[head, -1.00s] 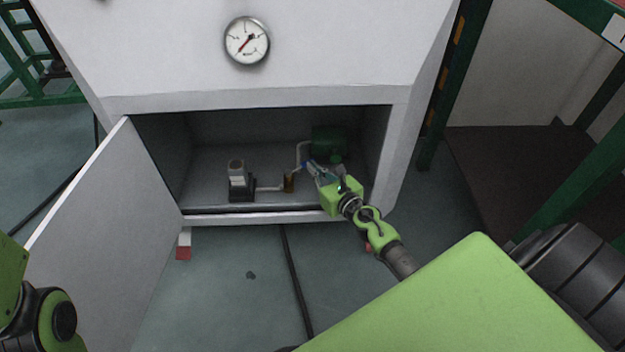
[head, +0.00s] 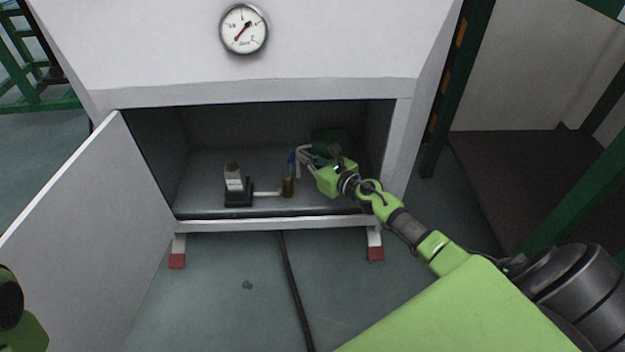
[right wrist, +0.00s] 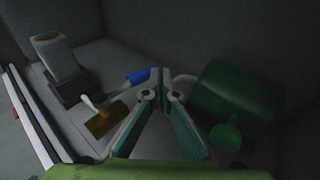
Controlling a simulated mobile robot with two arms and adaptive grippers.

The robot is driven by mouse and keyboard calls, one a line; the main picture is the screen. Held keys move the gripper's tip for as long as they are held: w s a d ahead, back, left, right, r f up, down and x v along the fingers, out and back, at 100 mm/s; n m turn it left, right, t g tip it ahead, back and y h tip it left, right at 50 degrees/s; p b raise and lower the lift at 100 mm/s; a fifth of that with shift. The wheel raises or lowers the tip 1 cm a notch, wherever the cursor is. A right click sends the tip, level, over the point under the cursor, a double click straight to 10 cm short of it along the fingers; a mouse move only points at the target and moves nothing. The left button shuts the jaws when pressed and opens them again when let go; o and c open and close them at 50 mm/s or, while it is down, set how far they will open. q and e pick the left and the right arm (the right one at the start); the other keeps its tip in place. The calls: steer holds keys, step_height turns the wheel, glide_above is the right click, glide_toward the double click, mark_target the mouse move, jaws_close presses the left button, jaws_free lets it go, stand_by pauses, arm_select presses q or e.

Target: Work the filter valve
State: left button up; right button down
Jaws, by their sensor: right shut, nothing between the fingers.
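The filter valve appears as a blue handle (head: 292,158) above a brown-gold filter body (head: 288,188) inside the open cabinet. In the right wrist view the blue handle (right wrist: 137,77) lies just left of my fingertips, and the filter body (right wrist: 107,121) is lower left. My right gripper (head: 304,155) reaches into the cabinet, right of the handle. In the wrist view its fingers (right wrist: 160,75) are closed together and empty. I cannot tell whether a fingertip touches the handle. Part of my left arm shows at the lower left; its gripper is out of view.
A dark-based unit with a pale cylinder (head: 235,183) stands left of the filter, joined by a pipe. A green tank (right wrist: 238,100) is right of my fingers. The cabinet door (head: 85,205) is open left. The cabinet's top edge (head: 260,93) overhangs my gripper.

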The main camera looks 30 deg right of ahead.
steer(key=shift+w+a, duration=0.35)
steer(key=shift+w, duration=0.3)
stand_by(0.4)
